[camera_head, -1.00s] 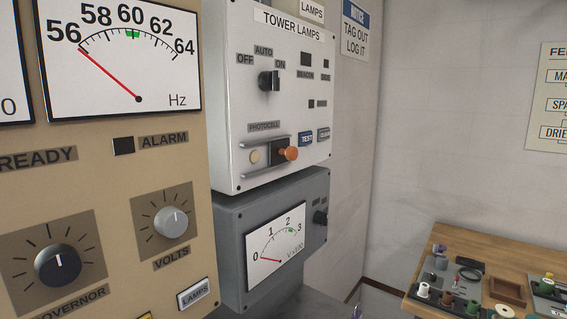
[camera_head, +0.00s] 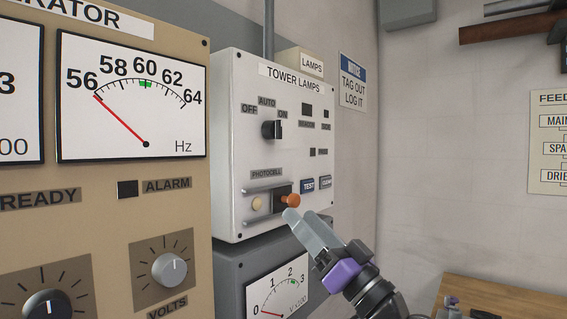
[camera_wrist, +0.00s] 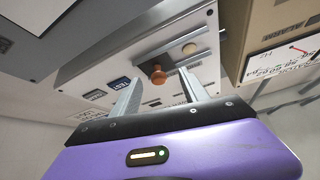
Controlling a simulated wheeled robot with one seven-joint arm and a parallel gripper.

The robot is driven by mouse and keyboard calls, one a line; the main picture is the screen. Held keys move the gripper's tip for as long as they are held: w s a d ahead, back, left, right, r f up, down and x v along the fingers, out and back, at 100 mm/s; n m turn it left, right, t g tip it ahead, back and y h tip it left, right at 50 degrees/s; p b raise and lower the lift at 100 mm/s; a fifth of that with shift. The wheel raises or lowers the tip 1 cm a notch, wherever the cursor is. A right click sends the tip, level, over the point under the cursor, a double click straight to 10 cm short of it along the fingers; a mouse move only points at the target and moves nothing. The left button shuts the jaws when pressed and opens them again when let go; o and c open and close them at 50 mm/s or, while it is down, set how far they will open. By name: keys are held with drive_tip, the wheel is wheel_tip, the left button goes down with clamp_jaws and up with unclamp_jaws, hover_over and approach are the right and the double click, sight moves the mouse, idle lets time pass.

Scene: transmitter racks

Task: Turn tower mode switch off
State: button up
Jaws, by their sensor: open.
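The tower mode switch (camera_head: 272,130) is a black knob on the white Tower Lamps panel (camera_head: 228,150), with OFF, AUTO and ON labels around it. In the head view its handle appears to stand between the labels; I cannot tell its exact setting. My gripper (camera_head: 292,222) is below the switch, in front of the panel's lower part, near the orange photocell knob (camera_head: 291,200). In the wrist view my gripper (camera_wrist: 158,90) has its two fingers apart with nothing between them, and the orange knob (camera_wrist: 158,74) shows beyond them. I cannot make out the mode switch in the wrist view.
A grey meter box (camera_head: 278,285) is below the panel. A tan generator panel (camera_head: 100,205) stands at left. A wooden table (camera_head: 500,295) is at lower right.

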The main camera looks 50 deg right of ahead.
sight(274, 130)
drive_tip(key=s+r+n+g+y+b, duration=0.1)
drive_tip(key=s+r+n+g+y, duration=0.15)
drive_tip(key=r+n+y, duration=0.75)
drive_tip(key=w+r+h, duration=0.1)
drive_tip(key=w+r, duration=0.1)
drive_tip(key=w+a+r+h+p, duration=0.1)
drive_tip(key=w, duration=0.1)
drive_tip(key=w+a+r+h+p, duration=0.1)
drive_tip(key=r, duration=0.1)
drive_tip(key=shift+w+r, duration=0.3)
drive_tip(key=shift+w, duration=0.1)
clamp_jaws()
